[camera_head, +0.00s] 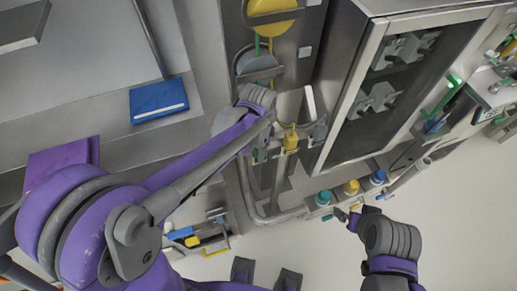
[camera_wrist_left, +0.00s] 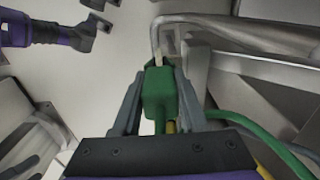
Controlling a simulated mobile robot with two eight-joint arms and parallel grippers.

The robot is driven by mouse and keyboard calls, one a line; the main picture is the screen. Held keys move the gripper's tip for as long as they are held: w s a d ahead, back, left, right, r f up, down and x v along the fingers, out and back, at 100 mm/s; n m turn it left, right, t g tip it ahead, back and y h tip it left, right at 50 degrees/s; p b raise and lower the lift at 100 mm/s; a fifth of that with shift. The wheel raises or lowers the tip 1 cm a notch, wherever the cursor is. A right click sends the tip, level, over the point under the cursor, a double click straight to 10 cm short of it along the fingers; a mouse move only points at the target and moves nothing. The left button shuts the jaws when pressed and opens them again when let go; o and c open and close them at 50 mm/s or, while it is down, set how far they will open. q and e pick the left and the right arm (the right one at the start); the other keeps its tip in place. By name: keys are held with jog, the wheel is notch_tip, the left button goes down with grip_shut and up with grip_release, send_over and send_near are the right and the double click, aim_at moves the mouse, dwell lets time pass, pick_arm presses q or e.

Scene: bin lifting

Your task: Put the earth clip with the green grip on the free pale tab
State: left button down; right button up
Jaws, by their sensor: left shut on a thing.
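The earth clip with the green grip (camera_wrist_left: 160,95) is held between the two fingers of my left gripper (camera_wrist_left: 158,105) in the left wrist view. A small pale piece (camera_wrist_left: 158,60), seemingly a tab, shows at the clip's far end; I cannot tell whether the clip is around it or behind it. In the head view my left gripper (camera_head: 262,145) is beside the bent grey pipe, left of a clip with a yellow grip (camera_head: 291,139); my own arm partly hides it. My right gripper (camera_head: 349,216) is low near the coloured knobs; its jaws are unclear.
A grey cabinet (camera_head: 325,140) with a window stands right of my left gripper. Bent pipes (camera_head: 247,190) run beside it. A green cable (camera_wrist_left: 245,124) trails right from the clip. Teal, yellow and blue knobs (camera_head: 352,187) line the cabinet's foot. A blue book (camera_head: 158,100) lies at left.

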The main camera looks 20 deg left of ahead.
pick_arm(q)
jog(key=shift+f, duration=0.15)
dwell(0.4)
jog(key=shift+c, duration=1.8)
grip_release()
notch_tip(320, 180, up, 11)
jog(key=shift+s+f+p, duration=0.1)
jog(key=shift+s+p, duration=0.05)
jog(key=shift+p, duration=0.25)
jog(key=s+a+f+n+t, duration=0.1)
jog(key=s+a+f+n, duration=0.1)
jog(key=s+n, duration=0.1)
jog(key=s+a+f+n+t, duration=0.2)
jog(key=s+n, duration=0.2)
jog(key=s, duration=0.2)
jog(key=s+a+f+n+t, duration=0.2)
jog(key=s+n, duration=0.2)
jog(key=shift+s+a+f, duration=0.1)
jog(key=shift+s+a, duration=0.1)
jog(key=shift+s, duration=0.05)
